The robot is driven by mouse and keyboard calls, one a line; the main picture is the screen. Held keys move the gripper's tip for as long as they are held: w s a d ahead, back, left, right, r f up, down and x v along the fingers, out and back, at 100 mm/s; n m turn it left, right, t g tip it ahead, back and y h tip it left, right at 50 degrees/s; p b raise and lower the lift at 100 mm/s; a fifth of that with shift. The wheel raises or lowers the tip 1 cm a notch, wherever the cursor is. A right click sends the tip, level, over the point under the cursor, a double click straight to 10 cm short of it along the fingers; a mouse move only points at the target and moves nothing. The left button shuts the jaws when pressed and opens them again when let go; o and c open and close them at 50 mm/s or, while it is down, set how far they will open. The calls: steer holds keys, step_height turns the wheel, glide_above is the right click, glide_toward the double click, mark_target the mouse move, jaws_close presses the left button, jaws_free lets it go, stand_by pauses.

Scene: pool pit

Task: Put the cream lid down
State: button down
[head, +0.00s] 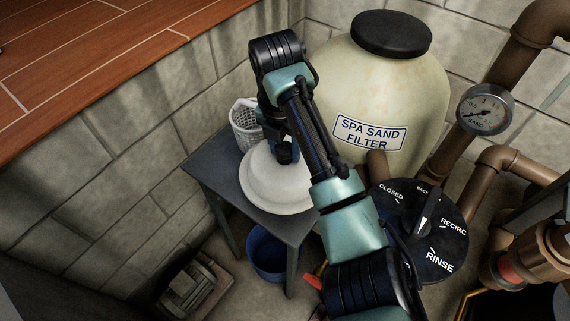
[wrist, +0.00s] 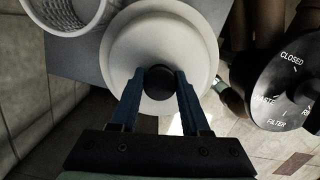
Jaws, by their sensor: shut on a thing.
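The cream lid (head: 268,182) is a round, domed disc with a dark knob on top. In the head view it is at the small grey table (head: 215,167), covering much of its top; whether it touches the table I cannot tell. My gripper (head: 284,152) is above the lid, pointing down. In the wrist view my gripper (wrist: 160,80) is shut on the dark knob of the cream lid (wrist: 190,40), one finger on each side. My arm hides the lid's right part in the head view.
A white perforated basket (head: 243,122) stands behind the lid. A blue bucket (head: 266,252) is on the floor below the table. The spa sand filter tank (head: 420,90) and the black valve dial (head: 400,222) are close on the right. A gauge (head: 485,110) sits on brown pipes.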

mark_target(285, 165)
steer(key=shift+w+f, duration=0.1)
steer(key=shift+f, duration=2.85)
steer(key=shift+f, duration=0.1)
steer(key=shift+c, duration=1.9)
jaws_free()
steer(key=r, duration=0.4)
steer(key=s+r, duration=0.1)
steer(key=r, duration=0.7)
steer(key=shift+s+a, duration=0.2)
steer(key=shift+a, duration=0.1)
